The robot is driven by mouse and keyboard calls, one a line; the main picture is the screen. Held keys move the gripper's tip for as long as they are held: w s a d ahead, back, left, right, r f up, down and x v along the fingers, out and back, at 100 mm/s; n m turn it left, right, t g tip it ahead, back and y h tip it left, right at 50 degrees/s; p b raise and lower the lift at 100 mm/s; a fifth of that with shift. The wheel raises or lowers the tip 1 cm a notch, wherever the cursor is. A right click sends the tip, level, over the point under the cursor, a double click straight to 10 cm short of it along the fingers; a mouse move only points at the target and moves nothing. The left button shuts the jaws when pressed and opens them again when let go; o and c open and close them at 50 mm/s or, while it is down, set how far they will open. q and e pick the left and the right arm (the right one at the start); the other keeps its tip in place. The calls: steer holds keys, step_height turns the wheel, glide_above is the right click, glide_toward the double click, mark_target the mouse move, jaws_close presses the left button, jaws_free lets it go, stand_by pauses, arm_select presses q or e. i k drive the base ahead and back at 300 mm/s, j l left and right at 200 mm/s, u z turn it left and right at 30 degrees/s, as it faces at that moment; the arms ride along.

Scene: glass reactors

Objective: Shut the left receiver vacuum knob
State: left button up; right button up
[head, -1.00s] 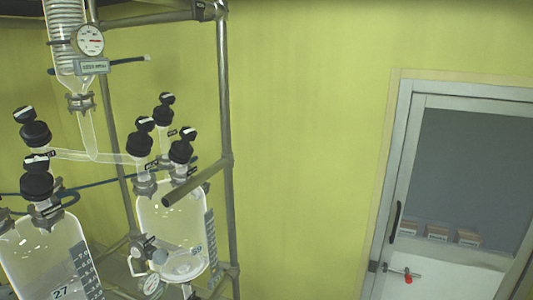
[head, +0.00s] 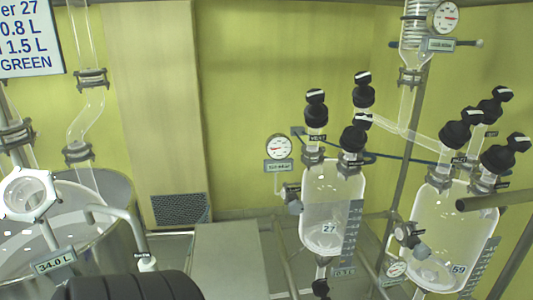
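The left receiver, a clear glass vessel (head: 318,205) tagged 27, stands right of the middle in the head view. A black knob with a white mark (head: 316,107) stands on its left neck, above a small tag that seems to read VENT. A second black knob (head: 356,133) stands on its right neck; its tag is too small to read surely. A third black knob (head: 363,90) stands higher, behind these, by the glass side tube. I cannot tell from the tags which is the vacuum knob.
The right receiver (head: 450,215), tagged 59, stands close by with several black knobs. A vacuum gauge (head: 278,147) is left of the left receiver. Metal frame poles (head: 408,165) stand nearby. A large glass reactor (head: 60,235) and a dark ribbed shape (head: 130,287) fill the lower left.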

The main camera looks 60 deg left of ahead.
mark_target(361, 124)
steer(key=u, duration=0.4)
steer(key=j+u, duration=0.1)
steer(key=u, duration=0.7)
steer(key=i+u, duration=0.1)
steer(key=u, duration=0.3)
steer(key=j, duration=0.05)
